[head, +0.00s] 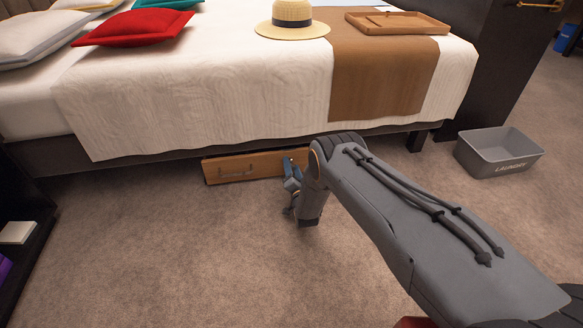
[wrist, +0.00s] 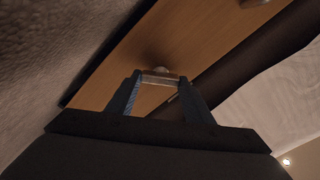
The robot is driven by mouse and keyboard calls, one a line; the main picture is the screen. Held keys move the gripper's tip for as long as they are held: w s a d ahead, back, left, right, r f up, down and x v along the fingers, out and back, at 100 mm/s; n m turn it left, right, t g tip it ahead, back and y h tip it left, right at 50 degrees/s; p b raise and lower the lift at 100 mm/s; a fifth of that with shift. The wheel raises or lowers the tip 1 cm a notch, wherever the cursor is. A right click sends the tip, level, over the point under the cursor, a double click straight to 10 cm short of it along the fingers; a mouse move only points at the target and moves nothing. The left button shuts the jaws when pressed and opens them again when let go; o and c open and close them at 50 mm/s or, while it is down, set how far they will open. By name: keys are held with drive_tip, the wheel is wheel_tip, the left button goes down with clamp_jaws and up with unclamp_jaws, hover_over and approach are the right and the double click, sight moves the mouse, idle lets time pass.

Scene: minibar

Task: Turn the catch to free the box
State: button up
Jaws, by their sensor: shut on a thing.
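A wooden box (head: 240,169) with a dark handle (head: 237,173) on its front sits under the bed's edge in the head view. Its wooden front also fills the middle of the wrist view (wrist: 190,40), appearing tilted. A small metal catch (wrist: 160,78) is on that front, between my fingertips. My gripper (head: 289,167) is at the right end of the box front, and my arm partly hides it in the head view. In the wrist view my gripper (wrist: 159,80) is shut on the catch, with a finger on either side.
The bed (head: 200,85) overhangs the box, with a dark frame and a leg to the right of my arm. A straw hat (head: 292,20) and a wooden tray (head: 397,23) lie on top. A grey laundry bin (head: 498,153) stands at right. The carpet in front is clear.

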drive_tip(key=shift+f+m, duration=0.15)
drive_tip(key=shift+m, duration=3.65)
drive_tip(key=o, duration=1.1)
drive_tip(key=shift+c, duration=0.2)
drive_tip(key=p+v, duration=0.4)
drive_tip(key=v, duration=0.4)
